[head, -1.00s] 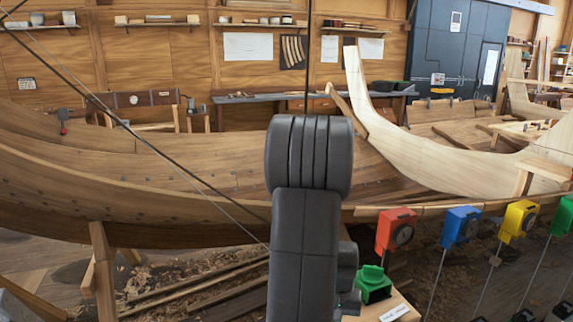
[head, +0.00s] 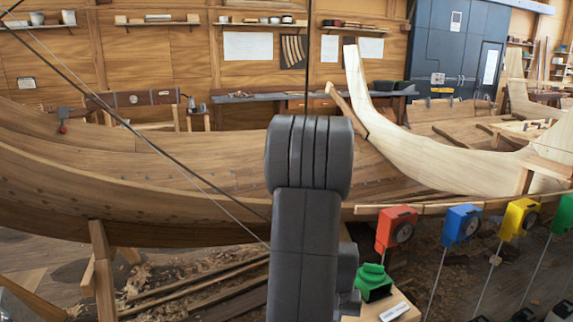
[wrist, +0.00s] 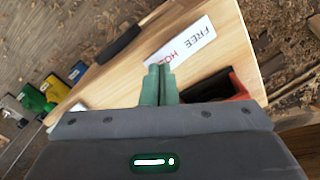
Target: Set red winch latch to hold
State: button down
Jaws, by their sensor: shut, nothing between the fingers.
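In the wrist view my gripper (wrist: 158,84) is shut and empty, with its green fingertips together over a pale wooden board. A white label (wrist: 182,42) beside the tips reads FREE and, partly covered by them, HO. A red part with a black face (wrist: 238,84) lies just right of the fingers, half hidden by my gripper body; I cannot tell whether it is the latch. A dark grey bar (wrist: 118,45) lies at the board's left edge. In the head view the red winch box (head: 396,228) stands right of my arm, above the board's label (head: 395,312).
In the head view blue (head: 461,224), yellow (head: 519,219) and green (head: 564,216) boxes stand in a row to the right on thin rods. A green and black piece (head: 373,282) is beside my arm. The wooden hull (head: 180,195) spans behind.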

jog(key=shift+f+b, duration=0.7)
jog(key=shift+f, duration=0.25)
dwell(0.3)
jog(key=shift+r+p, duration=2.65)
jog(key=shift+r, duration=0.95)
jog(key=shift+f, duration=0.1)
notch_tip(320, 180, down, 7)
jog(key=b, duration=0.5)
jog(key=shift+r, duration=0.2)
